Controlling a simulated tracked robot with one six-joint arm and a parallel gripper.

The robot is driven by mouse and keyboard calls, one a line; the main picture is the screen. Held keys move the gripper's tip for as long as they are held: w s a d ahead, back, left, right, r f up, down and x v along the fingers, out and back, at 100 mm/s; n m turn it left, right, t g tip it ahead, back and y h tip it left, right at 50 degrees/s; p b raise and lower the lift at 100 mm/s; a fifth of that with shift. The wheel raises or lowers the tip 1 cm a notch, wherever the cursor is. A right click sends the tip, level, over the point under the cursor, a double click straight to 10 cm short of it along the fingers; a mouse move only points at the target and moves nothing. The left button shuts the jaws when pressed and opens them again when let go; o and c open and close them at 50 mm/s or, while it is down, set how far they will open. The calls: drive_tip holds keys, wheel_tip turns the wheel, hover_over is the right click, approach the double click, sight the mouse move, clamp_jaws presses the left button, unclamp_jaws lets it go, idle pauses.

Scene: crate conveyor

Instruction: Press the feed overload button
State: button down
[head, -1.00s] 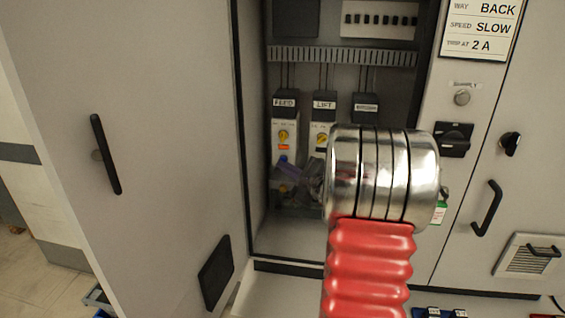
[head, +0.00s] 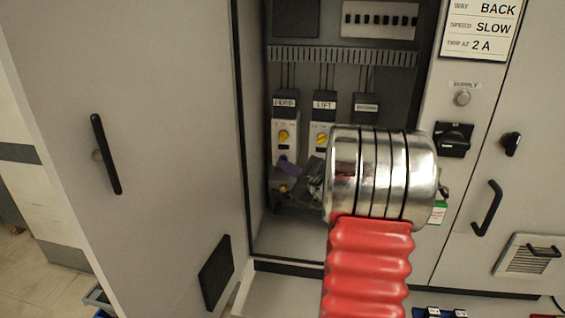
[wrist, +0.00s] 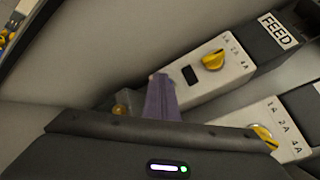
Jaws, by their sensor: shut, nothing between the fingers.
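The feed overload unit (head: 285,125) stands at the left of the open cabinet, with a FEED label and a yellow dial (head: 283,135). In the wrist view the feed unit (wrist: 235,62) shows its dial (wrist: 213,60) and a dark window (wrist: 191,75). My gripper (head: 289,169) is shut and empty, its purple fingers at the lower face of the feed unit. In the wrist view the shut fingers (wrist: 160,90) cover the place below the window. The blue button is mostly hidden behind them, and contact cannot be made out.
The lift unit (head: 323,125) stands close on the right, and a third unit (head: 366,103) is partly behind my arm. The cabinet door (head: 150,150) stands at the left. A supply switch (head: 453,139) is on the right panel.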

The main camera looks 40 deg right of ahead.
drive_tip(key=shift+s+a, duration=0.55)
drive_tip(key=shift+a, duration=0.1)
drive_tip(key=shift+s+a, duration=0.75)
drive_tip(key=shift+a, duration=0.25)
drive_tip(key=shift+s+a, duration=0.75)
drive_tip(key=shift+a, duration=0.2)
drive_tip(key=shift+s, duration=0.1)
